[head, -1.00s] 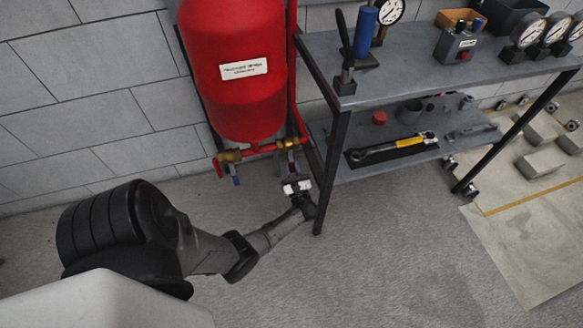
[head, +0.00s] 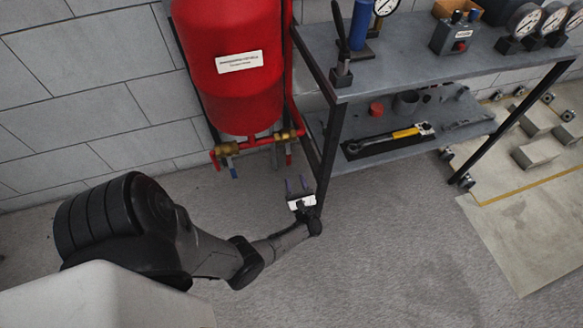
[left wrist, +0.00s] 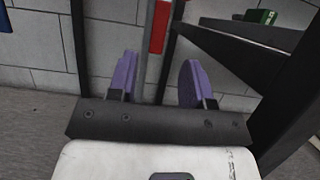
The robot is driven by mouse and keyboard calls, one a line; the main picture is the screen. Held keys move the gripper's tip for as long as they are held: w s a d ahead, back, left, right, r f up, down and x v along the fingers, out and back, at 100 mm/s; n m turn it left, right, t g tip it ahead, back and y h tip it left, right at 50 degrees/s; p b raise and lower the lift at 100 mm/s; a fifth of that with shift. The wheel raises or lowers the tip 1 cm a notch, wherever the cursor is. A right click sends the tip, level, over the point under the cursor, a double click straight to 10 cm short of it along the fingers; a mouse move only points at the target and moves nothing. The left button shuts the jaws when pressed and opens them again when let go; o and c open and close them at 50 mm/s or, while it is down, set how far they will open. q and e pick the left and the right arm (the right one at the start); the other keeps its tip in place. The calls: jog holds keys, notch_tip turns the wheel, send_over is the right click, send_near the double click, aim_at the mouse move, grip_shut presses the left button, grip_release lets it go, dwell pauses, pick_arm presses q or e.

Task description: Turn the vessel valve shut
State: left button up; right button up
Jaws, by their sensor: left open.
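The red vessel (head: 230,90) stands against the wall in the head view, with a white label. Below it, a red pipe carries a brass valve with a blue lever (head: 234,171) at left and a brass valve with a red lever (head: 289,156) at right. Both levers hang downward, crosswise to the pipe. My left gripper (head: 296,186) is open and empty, apart from and below the red lever. In the left wrist view, its purple fingers (left wrist: 157,82) are spread, with a red strip, probably the red lever (left wrist: 159,27), above and beyond them. My right gripper is not in view.
A grey two-shelf bench (head: 390,75) stands just right of the vessel, its front leg (head: 331,155) close beside my left gripper. A yellow-handled wrench (head: 390,138) lies on its lower shelf. The floor in front of the vessel is clear.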

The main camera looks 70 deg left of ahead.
pick_arm(q)
jog(key=shift+v, duration=2.75)
